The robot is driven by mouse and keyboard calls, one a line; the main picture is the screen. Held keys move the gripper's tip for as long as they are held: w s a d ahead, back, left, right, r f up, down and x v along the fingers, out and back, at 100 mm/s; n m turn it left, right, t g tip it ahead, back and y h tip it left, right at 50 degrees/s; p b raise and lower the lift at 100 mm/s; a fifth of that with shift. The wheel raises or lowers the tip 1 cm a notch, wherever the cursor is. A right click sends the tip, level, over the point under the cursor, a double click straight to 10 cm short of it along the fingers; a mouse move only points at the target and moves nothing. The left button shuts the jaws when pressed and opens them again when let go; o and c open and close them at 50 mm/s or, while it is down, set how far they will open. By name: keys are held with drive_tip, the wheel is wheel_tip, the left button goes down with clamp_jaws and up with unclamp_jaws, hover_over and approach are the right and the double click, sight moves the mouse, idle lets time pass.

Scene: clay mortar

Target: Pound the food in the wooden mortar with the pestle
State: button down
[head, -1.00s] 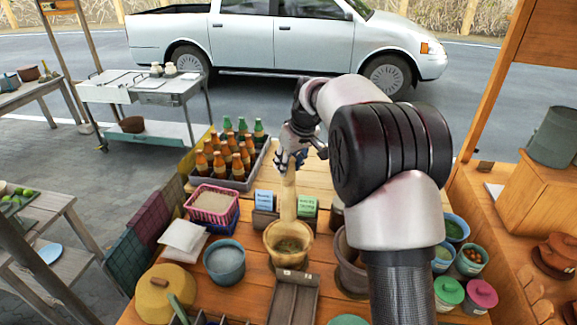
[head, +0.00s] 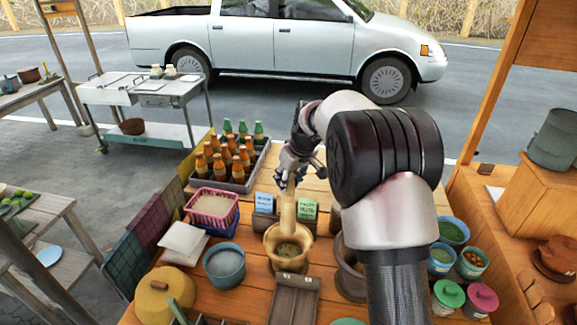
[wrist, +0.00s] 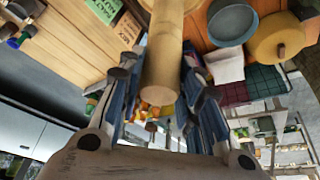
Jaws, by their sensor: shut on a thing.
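The wooden mortar (head: 289,262) stands on the table in the middle of the head view, with some greenish food (head: 290,250) in it. My gripper (head: 291,177) is above the mortar, shut on the upper part of the pale wooden pestle (head: 288,208). The pestle is nearly upright, leaning slightly, and its lower end reaches into the mortar's mouth. Whether the tip touches the food I cannot tell. In the wrist view the blue-grey fingers of my gripper (wrist: 160,88) lie on both sides of the pestle (wrist: 164,68); the mortar does not show clearly there.
A brown clay pot (head: 350,282) stands close right of the mortar, partly behind my arm. A blue bowl (head: 224,268) is left, a wooden box (head: 294,302) in front. Two small signs (head: 307,209) and a bottle crate (head: 238,185) stand behind.

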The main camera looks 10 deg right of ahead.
sight(289, 215)
wheel_tip(289, 215, down, 15)
drive_tip(key=b, duration=0.8)
drive_tip(key=shift+r, duration=0.2)
wheel_tip(289, 215, up, 5)
drive_tip(key=p, duration=0.2)
drive_tip(key=shift+p, duration=0.4)
drive_tip(key=shift+f+b, duration=2.15)
drive_tip(key=shift+f, duration=0.65)
drive_tip(key=shift+f, duration=0.1)
